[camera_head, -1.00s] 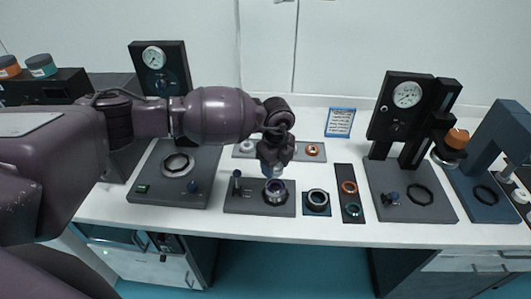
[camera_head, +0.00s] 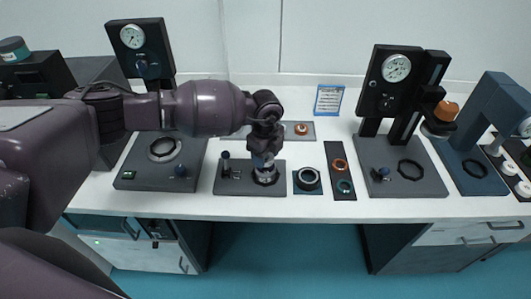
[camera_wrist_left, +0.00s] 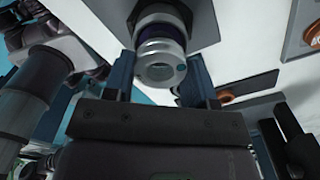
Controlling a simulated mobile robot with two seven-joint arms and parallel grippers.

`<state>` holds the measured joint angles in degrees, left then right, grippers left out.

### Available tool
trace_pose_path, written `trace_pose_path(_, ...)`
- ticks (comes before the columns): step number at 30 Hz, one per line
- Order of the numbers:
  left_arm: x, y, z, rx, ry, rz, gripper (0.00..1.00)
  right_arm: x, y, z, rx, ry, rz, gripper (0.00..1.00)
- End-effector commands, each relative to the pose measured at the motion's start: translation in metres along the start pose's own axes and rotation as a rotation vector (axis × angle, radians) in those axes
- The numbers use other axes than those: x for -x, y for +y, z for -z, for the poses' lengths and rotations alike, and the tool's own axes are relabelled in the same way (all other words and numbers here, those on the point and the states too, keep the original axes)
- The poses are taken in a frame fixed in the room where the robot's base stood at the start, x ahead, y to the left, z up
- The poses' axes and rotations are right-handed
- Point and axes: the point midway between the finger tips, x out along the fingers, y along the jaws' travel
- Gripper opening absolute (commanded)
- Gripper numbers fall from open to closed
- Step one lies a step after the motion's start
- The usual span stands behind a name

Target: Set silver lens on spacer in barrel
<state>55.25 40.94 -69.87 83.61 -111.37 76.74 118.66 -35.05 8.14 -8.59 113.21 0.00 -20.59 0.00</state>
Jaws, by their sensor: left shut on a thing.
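My left gripper (camera_head: 264,162) points down right over the barrel (camera_head: 266,178), which stands on a dark fixture plate (camera_head: 238,188) on the bench. The gripper is shut on a silver ring-shaped piece, which I take for the silver lens (camera_wrist_left: 160,68); it sits between the fingers (camera_wrist_left: 158,82) in the left wrist view. A purple band and the dark fixture show just behind it. The piece is in line with the barrel, but I cannot tell whether it touches or is inside it. The spacer is hidden. My right gripper is not in view.
A small post (camera_head: 226,165) stands left of the barrel on the same plate. To the right are a ring on a blue plate (camera_head: 307,181) and a dark tray with rings (camera_head: 341,178). Gauge presses stand at left (camera_head: 150,75) and right (camera_head: 395,85).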

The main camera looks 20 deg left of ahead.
Motion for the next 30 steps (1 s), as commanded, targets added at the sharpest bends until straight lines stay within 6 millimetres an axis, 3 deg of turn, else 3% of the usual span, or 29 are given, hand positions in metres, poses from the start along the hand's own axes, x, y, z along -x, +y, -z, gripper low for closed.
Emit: trace_pose_path(30, -0.0084, -0.0004, 0.0001, 0.0, 0.0, 0.0, 0.28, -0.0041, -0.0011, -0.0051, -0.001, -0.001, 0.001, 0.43)
